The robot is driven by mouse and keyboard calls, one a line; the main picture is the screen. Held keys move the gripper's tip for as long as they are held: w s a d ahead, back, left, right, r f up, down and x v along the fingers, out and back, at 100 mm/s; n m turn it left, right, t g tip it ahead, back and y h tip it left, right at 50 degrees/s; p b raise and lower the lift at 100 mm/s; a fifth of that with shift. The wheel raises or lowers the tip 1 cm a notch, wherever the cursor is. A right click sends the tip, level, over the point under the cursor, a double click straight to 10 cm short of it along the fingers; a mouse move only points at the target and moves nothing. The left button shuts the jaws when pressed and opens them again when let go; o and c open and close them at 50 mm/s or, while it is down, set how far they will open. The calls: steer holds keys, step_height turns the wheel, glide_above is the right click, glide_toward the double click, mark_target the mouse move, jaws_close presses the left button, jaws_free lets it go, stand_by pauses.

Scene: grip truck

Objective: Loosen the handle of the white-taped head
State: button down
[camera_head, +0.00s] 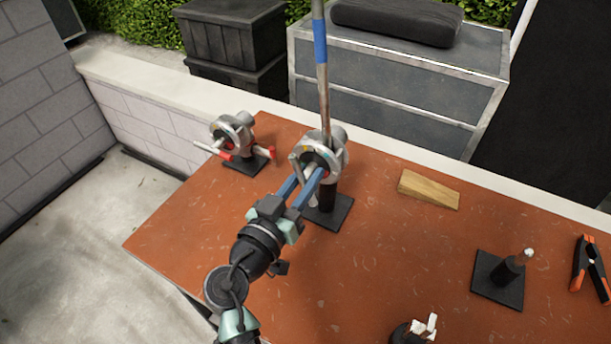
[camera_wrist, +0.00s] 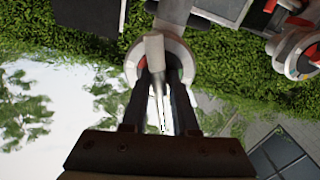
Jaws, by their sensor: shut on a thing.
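The white-taped head (camera_head: 338,156) is a grey metal grip head on a black stand near the middle of the table's far side. A rod with a blue band (camera_head: 320,50) rises steeply from it. My gripper (camera_head: 308,174) reaches it from the front and is shut on its handle. In the wrist view the handle (camera_wrist: 154,50), with a pale, white-looking end, lies between my two dark fingers (camera_wrist: 158,80). The fingers partly hide the handle and the front of the head. A second head (camera_head: 236,130) with red-taped handle ends stands to the left, apart from my gripper.
A wooden wedge (camera_head: 428,190) lies to the right. A black stand with a short post (camera_head: 498,280) and an orange-tipped clamp (camera_head: 588,268) are farther right. A dark cup (camera_head: 402,335) with white pieces is at the front. The table (camera_head: 190,235) is clear at left front.

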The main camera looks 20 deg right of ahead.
steer(key=shift+n, duration=0.3)
steer(key=n+b, duration=0.1)
steer(key=n, duration=0.2)
steer(key=shift+n, duration=0.3)
steer(key=n, duration=0.5)
steer(key=shift+r, duration=0.1)
steer(key=shift+p, duration=0.3)
steer(key=c, duration=0.7)
jaws_free()
steer(key=shift+s, duration=0.1)
